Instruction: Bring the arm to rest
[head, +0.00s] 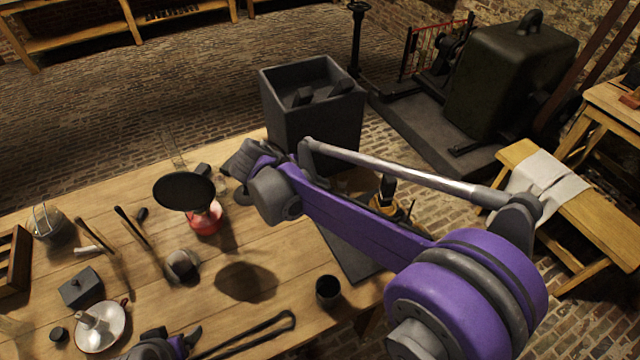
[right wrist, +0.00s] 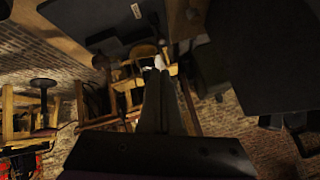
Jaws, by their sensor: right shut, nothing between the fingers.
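My right arm (head: 360,218), purple and grey, reaches in from the lower right over the wooden table. Its right gripper (head: 242,165) is above the table's far part, just left of the tall grey bin, and its fingertips are hard to make out there. In the right wrist view the right gripper's fingers (right wrist: 156,90) are together with nothing between them. My left gripper (head: 170,346) shows only partly at the bottom edge, low over the table; whether its fingers are open is hidden.
The wooden table (head: 215,260) holds a red-based item (head: 205,218) with a black disc (head: 184,191), a dark cup (head: 328,291), a grey box (head: 81,288), a white-and-red dish (head: 101,325) and long tongs (head: 250,335). The tall grey bin (head: 313,125) holds dark blocks.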

